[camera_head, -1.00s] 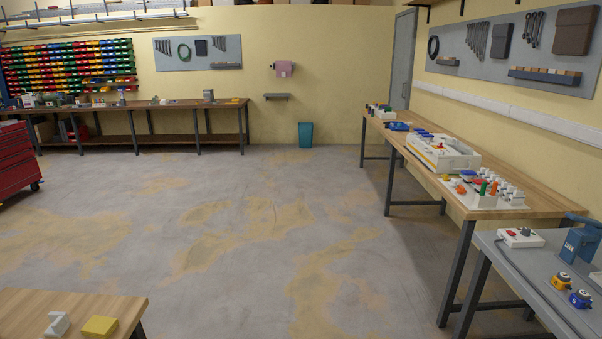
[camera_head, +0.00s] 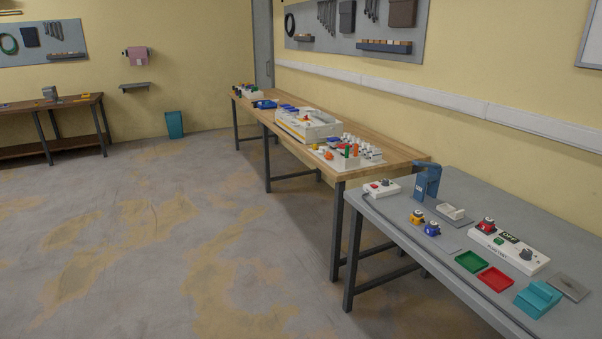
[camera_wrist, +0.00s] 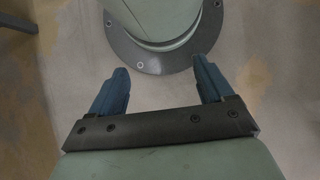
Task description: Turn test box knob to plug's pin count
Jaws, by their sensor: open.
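The test box (camera_head: 508,249) is a long white box on the grey table at the right in the head view. It carries a dark knob (camera_head: 526,254) near its right end, a green button and a small dark display. A red plug-like piece (camera_head: 487,225) sits on its left end. A yellow plug-like piece (camera_head: 417,217) and a blue one (camera_head: 432,228) stand on the table to the left; their pins cannot be made out. My gripper (camera_wrist: 157,85) shows only in the wrist view, open and empty above the floor and my own base, away from the tables.
The grey table (camera_head: 400,238) also holds a green tray (camera_head: 469,262), a red tray (camera_head: 495,279), a teal block (camera_head: 537,298), a blue press-like device (camera_head: 427,180) and a small white switch box (camera_head: 381,188). A wooden bench (camera_head: 400,160) stands behind. The floor to the left is clear.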

